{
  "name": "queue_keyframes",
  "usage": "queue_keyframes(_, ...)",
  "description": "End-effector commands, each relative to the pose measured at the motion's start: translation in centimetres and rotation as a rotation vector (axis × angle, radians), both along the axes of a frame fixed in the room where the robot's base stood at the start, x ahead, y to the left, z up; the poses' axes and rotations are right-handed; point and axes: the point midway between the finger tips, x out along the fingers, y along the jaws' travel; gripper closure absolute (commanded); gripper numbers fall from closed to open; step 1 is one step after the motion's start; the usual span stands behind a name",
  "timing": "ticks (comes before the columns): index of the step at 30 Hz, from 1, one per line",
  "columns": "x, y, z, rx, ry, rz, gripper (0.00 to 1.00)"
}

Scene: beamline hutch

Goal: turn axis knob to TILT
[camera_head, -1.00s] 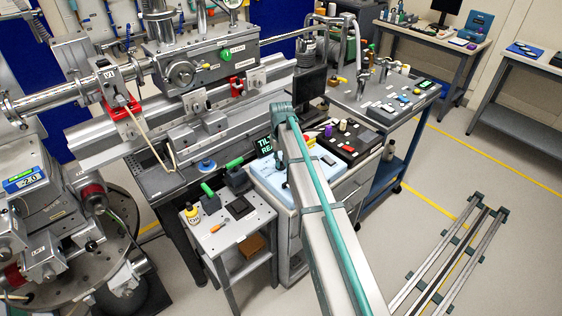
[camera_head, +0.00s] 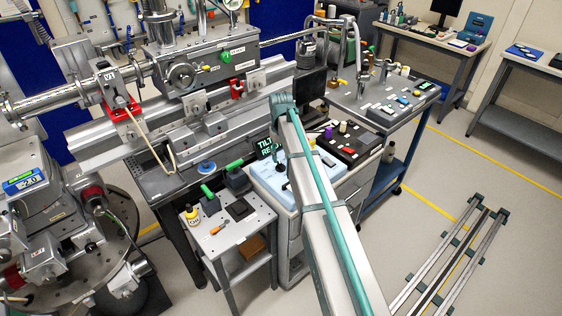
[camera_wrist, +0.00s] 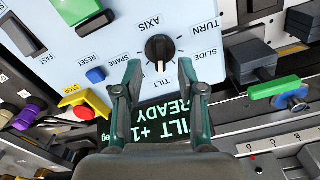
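The black round axis knob (camera_wrist: 159,48) sits on the light blue control panel (camera_wrist: 100,45), among the labels TURN, SLIDE, TILT and SPARE. Its pale pointer mark faces the TILT label. The dark display (camera_wrist: 150,122) beside the panel reads TILT and READY in green; it also shows in the head view (camera_head: 267,147). My gripper (camera_wrist: 158,78) is open, its two green fingers apart on either side of the TILT label, with nothing between them. The knob is visible just beyond the fingertips, apart from them.
On the panel are a blue button (camera_wrist: 95,75), a red button (camera_wrist: 81,112) and a yellow STOP part (camera_wrist: 82,93). A green-handled part (camera_wrist: 274,88) lies to the right. A small grey table (camera_head: 245,225) with tools stands in front.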

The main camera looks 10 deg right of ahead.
Motion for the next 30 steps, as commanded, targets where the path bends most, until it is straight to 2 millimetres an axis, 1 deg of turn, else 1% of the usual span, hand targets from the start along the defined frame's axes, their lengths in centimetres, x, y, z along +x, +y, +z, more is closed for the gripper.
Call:
queue_keyframes(1,0.1,0.0,1.2,0.000,-0.003,0.000,0.60)
queue_keyframes(6,0.1,0.0,4.4,0.000,-0.002,0.000,0.60)
queue_keyframes(9,0.1,0.0,6.0,0.000,-0.002,0.000,0.60)
queue_keyframes(12,0.1,0.0,7.1,0.000,-0.001,0.000,0.60)
queue_keyframes(15,0.0,0.0,7.8,0.000,-0.001,0.000,0.60)
queue_keyframes(18,0.0,0.0,8.1,0.000,0.000,0.000,0.60)
queue_keyframes(30,0.0,0.0,8.1,0.000,0.000,0.000,0.60)
